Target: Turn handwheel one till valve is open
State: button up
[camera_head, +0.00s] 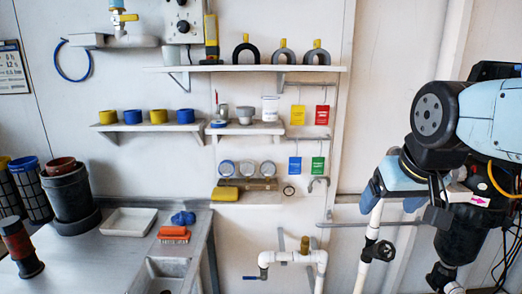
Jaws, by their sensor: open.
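My light blue and black arm comes in at the right edge and bends down over white piping. My gripper (432,205) is at its lower end, open, but its fingertips are hard to make out against dark parts. No number marking a handwheel one is readable.
A grey bench (110,260) with a sink fills the lower left, holding a white tray (128,221) and a red brush (174,234). A white pipe with a brass fitting (304,246) and blue-handled valve stands low centre. Wall shelves (245,69) hold small parts.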

aim_at(386, 250)
jog(key=u, duration=0.1)
jog(key=k, duration=1.25)
jog(key=z, duration=1.15)
jog(key=i, duration=1)
